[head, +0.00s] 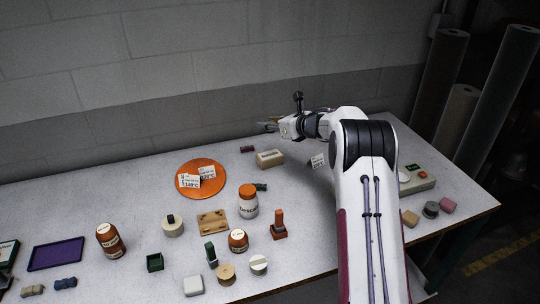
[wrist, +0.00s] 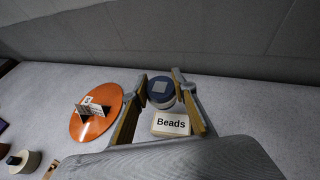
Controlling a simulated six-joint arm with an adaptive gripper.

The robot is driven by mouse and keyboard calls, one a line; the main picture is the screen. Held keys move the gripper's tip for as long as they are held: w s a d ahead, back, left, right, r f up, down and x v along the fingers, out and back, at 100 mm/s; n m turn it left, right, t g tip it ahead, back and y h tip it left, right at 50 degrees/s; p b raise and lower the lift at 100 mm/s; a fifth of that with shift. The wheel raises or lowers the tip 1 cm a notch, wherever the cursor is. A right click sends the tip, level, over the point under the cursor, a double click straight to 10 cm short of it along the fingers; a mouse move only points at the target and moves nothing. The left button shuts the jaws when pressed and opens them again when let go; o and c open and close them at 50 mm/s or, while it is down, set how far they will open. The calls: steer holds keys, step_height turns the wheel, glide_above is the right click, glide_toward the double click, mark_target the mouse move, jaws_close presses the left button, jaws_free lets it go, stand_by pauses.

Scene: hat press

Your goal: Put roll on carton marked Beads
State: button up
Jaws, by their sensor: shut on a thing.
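The cream carton marked Beads (wrist: 171,124) shows just below the roll in that view. In the head view the carton (head: 270,159) lies on the table near the back, and my gripper (head: 269,125) is above and behind it. The roll is not clear in the head view. Whether the roll touches the carton cannot be told.
An orange disc (head: 202,168) with price tags lies left of the carton. A small dark red block (head: 248,149) lies behind the carton. Several small objects crowd the table's front. The wall is close behind.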

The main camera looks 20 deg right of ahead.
steer(key=shift+f, duration=0.15)
glide_above(269, 154)
steer(key=shift+f, duration=3)
steer(key=shift+f, duration=1.85)
steer(key=shift+f, duration=0.15)
steer(key=o, duration=1)
steer(key=shift+o, duration=0.2)
steer(key=v, duration=1.2)
